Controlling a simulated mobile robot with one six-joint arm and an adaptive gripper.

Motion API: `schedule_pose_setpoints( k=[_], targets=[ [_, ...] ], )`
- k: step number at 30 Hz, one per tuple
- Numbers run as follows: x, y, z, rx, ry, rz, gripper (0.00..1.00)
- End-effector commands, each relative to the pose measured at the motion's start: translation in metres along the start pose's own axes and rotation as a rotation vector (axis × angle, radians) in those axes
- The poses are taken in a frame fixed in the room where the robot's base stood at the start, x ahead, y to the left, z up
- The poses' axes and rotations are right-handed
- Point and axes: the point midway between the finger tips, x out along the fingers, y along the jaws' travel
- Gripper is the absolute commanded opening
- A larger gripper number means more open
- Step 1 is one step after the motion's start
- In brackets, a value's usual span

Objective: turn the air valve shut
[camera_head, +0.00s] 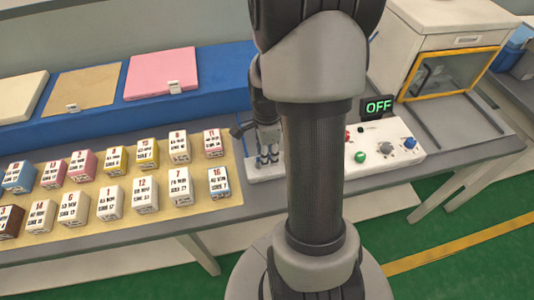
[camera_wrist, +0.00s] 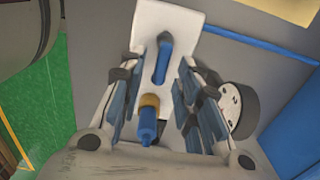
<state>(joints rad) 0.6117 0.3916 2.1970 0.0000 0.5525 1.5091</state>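The air valve shows in the wrist view as a blue bar-like handle (camera_wrist: 162,60) on a white plate (camera_wrist: 184,22), with a brass-coloured collar and a blue fitting (camera_wrist: 148,122) below it in the picture. My gripper (camera_wrist: 160,78) is open, with one finger on each side of these parts. No clear contact shows, and I cannot tell the height of the fingertips over the handle. In the head view my gripper (camera_head: 267,158) points down over the white plate (camera_head: 258,176). The valve is mostly hidden there by my fingers and arm.
A round gauge (camera_wrist: 232,108) sits close to my right finger. A control box (camera_head: 385,148) with coloured knobs and a green OFF display (camera_head: 378,105) stands to the right. Several labelled blocks sit on a tan mat (camera_head: 235,200) at left. A blue platform (camera_head: 225,75) runs behind.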

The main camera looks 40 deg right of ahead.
Motion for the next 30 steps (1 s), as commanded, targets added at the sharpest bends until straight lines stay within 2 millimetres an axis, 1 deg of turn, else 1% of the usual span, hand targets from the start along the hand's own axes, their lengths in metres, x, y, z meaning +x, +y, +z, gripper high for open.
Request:
schedule_pose_setpoints(
  k=[6,20,30],
  targets=[
    [-0.0001,0.0001,0.0000,0.000,0.000,0.000,0.30],
    [-0.0002,0.0001,0.0000,0.000,0.000,0.000,0.00],
    [-0.0003,-0.0001,0.0000,-0.006,0.000,0.000,0.00]
  ],
)
